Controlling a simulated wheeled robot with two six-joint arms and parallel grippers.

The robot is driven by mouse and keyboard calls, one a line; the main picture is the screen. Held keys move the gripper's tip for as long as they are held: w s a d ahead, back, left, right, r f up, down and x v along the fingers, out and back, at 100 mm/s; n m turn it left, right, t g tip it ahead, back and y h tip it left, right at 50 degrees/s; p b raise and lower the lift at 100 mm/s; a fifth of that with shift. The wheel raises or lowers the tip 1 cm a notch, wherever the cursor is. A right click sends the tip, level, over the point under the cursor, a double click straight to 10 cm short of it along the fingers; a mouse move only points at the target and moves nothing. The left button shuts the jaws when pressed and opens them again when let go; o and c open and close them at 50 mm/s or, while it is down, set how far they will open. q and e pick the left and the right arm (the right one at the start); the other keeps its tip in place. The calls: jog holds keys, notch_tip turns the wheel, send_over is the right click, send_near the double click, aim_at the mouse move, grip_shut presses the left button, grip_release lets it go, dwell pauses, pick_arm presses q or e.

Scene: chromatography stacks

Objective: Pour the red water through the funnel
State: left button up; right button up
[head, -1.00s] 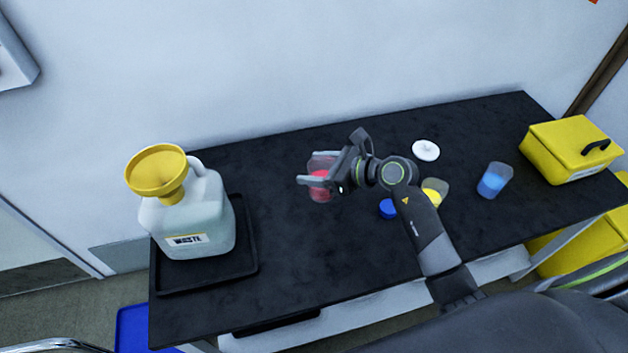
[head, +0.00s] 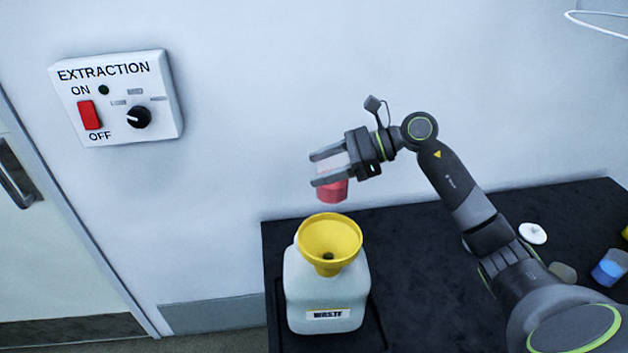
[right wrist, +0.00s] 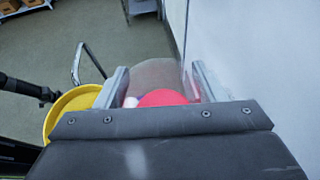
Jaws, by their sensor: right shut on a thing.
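A clear cup of red water (head: 331,190) is held between the fingers of my right gripper (head: 328,168), which is shut on it. The cup looks upright, raised above and slightly behind the yellow funnel (head: 330,240). The funnel sits in the mouth of the white waste container (head: 325,300) on the dark table. In the right wrist view the clear cup (right wrist: 155,75) stands between the two fingers, with red water (right wrist: 162,98) low in it; the funnel's yellow rim (right wrist: 72,103) shows to the left. My left gripper is not in view.
A black tray (head: 372,320) lies under the container. To the right on the table (head: 420,240) are a white round lid (head: 533,233), a cup of yellow liquid (head: 563,272) and a cup of blue liquid (head: 609,267). An extraction switch box (head: 118,100) is on the wall.

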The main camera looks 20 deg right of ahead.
aim_at(325, 171)
jog(key=shift+a+r, duration=0.1)
jog(key=shift+r, duration=0.05)
jog(key=shift+s+r+n+t+p, duration=0.35)
jog(key=shift+s+n, duration=0.15)
jog(key=shift+s, duration=0.1)
jog(key=shift+s+a+r+n+h+p, duration=0.15)
jog(key=shift+s+a+n+h+p, duration=0.15)
jog(key=shift+s, duration=0.1)
jog(key=shift+s+a+r+n+t+p, duration=0.1)
jog(key=shift+s+a+n+t+p, duration=0.3)
jog(key=shift+s+n+t, duration=0.2)
jog(key=shift+b, duration=0.55)
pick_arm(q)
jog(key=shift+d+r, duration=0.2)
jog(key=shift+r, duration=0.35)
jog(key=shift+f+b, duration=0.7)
pick_arm(e)
jog(key=shift+s+a+r+n+t+h, duration=0.15)
jog(key=shift+s+n+t+h, duration=0.15)
jog(key=shift+s+n, duration=0.15)
